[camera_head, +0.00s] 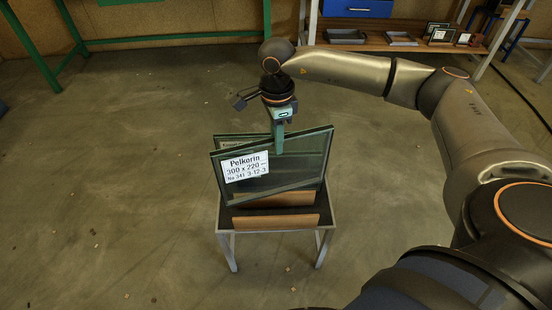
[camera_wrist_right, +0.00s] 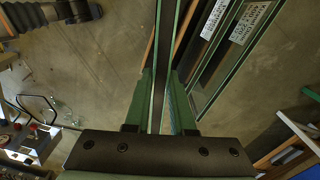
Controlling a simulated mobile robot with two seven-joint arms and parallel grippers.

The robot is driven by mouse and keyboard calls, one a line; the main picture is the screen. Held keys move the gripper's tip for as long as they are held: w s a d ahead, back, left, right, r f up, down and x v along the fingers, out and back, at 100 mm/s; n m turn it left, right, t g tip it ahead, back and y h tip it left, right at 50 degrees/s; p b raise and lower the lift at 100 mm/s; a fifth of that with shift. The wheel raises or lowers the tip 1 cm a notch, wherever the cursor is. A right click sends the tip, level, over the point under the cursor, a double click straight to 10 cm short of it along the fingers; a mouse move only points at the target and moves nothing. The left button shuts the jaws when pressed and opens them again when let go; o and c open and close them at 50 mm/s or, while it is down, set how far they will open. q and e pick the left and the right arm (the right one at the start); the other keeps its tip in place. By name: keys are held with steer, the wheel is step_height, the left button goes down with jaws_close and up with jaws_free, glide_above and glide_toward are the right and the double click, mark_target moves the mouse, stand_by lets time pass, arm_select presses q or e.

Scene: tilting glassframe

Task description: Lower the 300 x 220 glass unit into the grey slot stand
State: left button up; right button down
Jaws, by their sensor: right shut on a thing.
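The glass unit (camera_head: 290,168) labelled "Pelkorin 300 x 220" is a green-edged pane with a white label. My right gripper (camera_head: 279,143) is shut on its top edge from above. In the right wrist view the pane runs edge-on between the fingers (camera_wrist_right: 161,105). The unit sits skewed, its left end lower in the picture. It is above the small stand (camera_head: 227,216), which has a dark top, pale legs and brown wooden bars. Whether its lower edge touches the stand, and the slot itself, I cannot tell. My left gripper is out of view.
A second labelled glass unit (camera_head: 227,142) stands close behind the held one. Its labels show in the right wrist view (camera_wrist_right: 250,22). A wooden shelf (camera_head: 390,46) with trays and small frames stands at the back right. The floor around the stand is mostly clear.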

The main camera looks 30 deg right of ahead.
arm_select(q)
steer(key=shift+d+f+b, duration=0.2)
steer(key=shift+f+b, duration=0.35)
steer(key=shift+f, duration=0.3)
arm_select(e)
steer(key=m, duration=0.1)
steer(key=w+d+m, duration=0.1)
steer(key=m, duration=0.1)
steer(key=shift+w+d+r, duration=0.1)
steer(key=shift+w+r, duration=0.2)
steer(key=shift+r, duration=0.1)
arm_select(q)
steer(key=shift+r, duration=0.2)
